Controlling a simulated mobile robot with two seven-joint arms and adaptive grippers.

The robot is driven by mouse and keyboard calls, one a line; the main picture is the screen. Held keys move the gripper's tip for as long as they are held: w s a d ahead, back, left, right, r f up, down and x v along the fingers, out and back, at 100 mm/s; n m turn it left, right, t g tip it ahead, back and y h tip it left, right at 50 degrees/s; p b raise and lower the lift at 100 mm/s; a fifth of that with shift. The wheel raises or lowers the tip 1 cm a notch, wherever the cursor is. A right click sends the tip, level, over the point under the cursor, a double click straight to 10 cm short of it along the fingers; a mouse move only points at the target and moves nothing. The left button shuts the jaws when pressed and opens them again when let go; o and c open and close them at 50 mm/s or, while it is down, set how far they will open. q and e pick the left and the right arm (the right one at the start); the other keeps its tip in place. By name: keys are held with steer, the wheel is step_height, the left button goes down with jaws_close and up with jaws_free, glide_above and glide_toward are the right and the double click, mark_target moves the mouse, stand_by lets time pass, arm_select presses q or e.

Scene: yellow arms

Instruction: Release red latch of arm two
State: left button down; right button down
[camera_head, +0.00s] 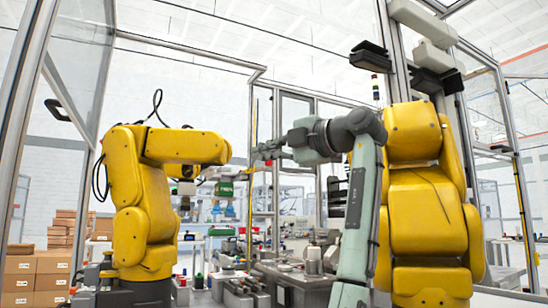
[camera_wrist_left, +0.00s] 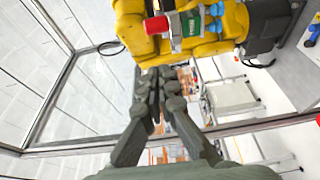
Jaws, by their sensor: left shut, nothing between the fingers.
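A yellow robot arm (camera_head: 132,215) stands at left in the head view, and a larger yellow arm (camera_head: 425,190) stands at right. The left wrist view shows a yellow arm (camera_wrist_left: 232,20) along the top with a metal-and-green fitting (camera_wrist_left: 190,30). A red round end part (camera_wrist_left: 156,25) sits on the fitting's left; I cannot tell for sure that it is the latch. My left gripper (camera_head: 264,152) reaches toward the left yellow arm in the head view. In the wrist view the left gripper (camera_wrist_left: 160,76) is shut and empty, just below the red part and apart from it. My right gripper is out of view.
Glass panels with metal frames (camera_head: 83,80) enclose the cell. Stacked cardboard boxes (camera_head: 38,275) are at lower left. A workbench (camera_head: 295,275) with small parts lies between the yellow arms. In the wrist view a frame bar (camera_wrist_left: 75,147) runs across below the fingers.

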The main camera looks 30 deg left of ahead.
arm_select(q)
steer(key=w+d, duration=0.3)
steer(key=d, duration=0.6)
steer(key=shift+p, duration=0.3)
steer(key=shift+w, duration=0.1)
